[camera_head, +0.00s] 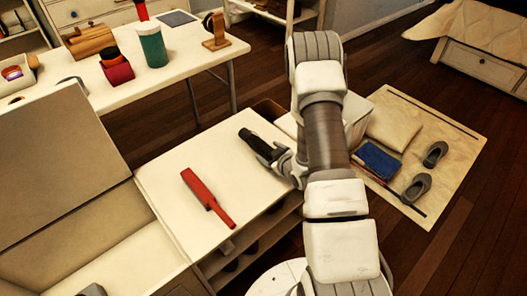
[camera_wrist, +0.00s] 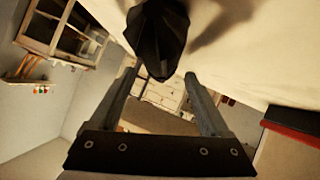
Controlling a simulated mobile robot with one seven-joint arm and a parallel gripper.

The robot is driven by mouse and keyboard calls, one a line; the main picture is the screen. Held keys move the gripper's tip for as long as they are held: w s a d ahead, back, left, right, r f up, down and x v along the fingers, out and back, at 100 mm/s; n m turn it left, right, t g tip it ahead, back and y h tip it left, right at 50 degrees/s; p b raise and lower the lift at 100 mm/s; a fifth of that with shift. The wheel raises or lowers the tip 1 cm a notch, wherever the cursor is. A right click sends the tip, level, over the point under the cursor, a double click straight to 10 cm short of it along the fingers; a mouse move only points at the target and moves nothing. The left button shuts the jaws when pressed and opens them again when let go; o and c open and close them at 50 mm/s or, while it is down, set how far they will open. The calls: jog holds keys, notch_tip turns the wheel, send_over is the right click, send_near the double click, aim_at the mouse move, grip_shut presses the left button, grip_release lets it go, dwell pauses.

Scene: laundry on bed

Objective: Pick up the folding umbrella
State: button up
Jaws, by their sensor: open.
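The folding umbrella (camera_head: 252,140) is black and lies on the white cabinet top, near its right back edge. It also shows in the wrist view (camera_wrist: 158,35), dark and pleated, with its near end between or just beyond the fingertips. My gripper (camera_head: 277,160) is at the umbrella's near end in the head view, partly hidden by my wrist. In the wrist view my gripper (camera_wrist: 161,76) has its two fingers spread, one on each side of the umbrella's end. I cannot tell whether either finger touches it.
A long red object (camera_head: 207,201) lies on the cabinet top (camera_head: 168,185), left of the umbrella. A white table (camera_head: 190,62) behind holds a green cup (camera_head: 152,47) and other items. Shoes (camera_head: 416,188) and a blue item (camera_head: 378,160) rest on a floor mat (camera_head: 460,145) at right.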

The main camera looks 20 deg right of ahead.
aim_at(267, 151)
jog(key=b+x, duration=0.1)
jog(key=x, duration=0.3)
jog(key=shift+f, duration=0.15)
grip_shut()
